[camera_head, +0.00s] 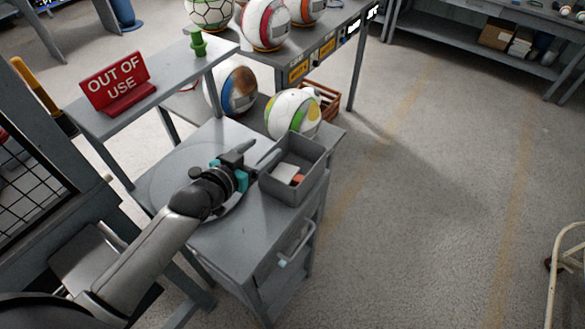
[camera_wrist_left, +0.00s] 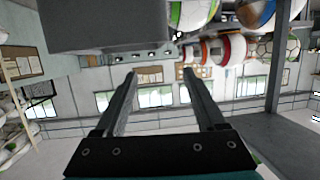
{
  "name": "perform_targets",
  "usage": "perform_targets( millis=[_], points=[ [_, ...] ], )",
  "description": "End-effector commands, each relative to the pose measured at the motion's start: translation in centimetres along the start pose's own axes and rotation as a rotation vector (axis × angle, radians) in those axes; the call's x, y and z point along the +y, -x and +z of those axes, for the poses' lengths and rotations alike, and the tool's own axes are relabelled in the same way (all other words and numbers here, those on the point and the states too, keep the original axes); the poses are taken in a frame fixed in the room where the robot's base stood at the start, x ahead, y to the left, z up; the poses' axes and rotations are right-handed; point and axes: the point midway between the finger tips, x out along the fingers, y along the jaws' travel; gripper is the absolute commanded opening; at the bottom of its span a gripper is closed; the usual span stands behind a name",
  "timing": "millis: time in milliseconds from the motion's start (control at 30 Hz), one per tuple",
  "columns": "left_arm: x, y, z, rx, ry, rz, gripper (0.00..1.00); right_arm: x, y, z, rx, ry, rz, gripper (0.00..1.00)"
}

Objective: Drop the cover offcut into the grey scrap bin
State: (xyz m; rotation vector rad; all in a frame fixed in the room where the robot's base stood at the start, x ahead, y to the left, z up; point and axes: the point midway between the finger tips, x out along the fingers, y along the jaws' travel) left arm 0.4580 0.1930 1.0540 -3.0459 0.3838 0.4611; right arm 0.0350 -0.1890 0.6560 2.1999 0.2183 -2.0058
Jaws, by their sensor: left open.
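The grey scrap bin (camera_head: 312,181) stands on the grey bench at its right edge. Inside it lie a white piece (camera_head: 284,171) and a small orange-red piece (camera_head: 298,179); I cannot tell whether either one is the cover offcut. My left gripper (camera_head: 261,152) is open and empty, just left of the bin, with its fingers pointing toward the far side of the bench. In the left wrist view the open fingers (camera_wrist_left: 156,82) hold nothing, and the bin's grey wall (camera_wrist_left: 110,25) fills the upper left. My right gripper is out of view.
A round grey plate (camera_head: 165,181) lies under my left arm. Patterned balls (camera_head: 292,113) sit behind the bin. A red "OUT OF USE" sign (camera_head: 115,82) and a green knob (camera_head: 198,42) are on the raised shelf.

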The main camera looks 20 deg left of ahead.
Motion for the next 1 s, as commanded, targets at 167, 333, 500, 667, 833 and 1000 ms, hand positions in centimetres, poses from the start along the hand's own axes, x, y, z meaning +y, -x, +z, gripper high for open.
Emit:
perform_targets(
  millis=[167,333,500,667,833,1000],
  points=[
    [0.0,3.1,0.1,-0.003,-0.002,0.0,0.72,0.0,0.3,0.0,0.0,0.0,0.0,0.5],
    [0.0,5.8,0.1,-0.002,-0.002,0.0,0.72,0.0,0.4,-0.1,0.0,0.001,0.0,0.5],
    [0.0,8.3,0.1,-0.003,-0.001,0.0,0.72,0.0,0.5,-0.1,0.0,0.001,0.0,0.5],
    [0.0,10.2,0.1,-0.002,-0.002,0.0,0.72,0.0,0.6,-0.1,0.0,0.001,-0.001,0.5],
    [0.0,11.5,0.0,-0.001,-0.001,0.0,0.72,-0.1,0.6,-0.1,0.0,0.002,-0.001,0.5],
    [0.0,11.9,0.0,0.001,0.0,0.0,0.72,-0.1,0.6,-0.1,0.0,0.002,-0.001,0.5]
  ],
)
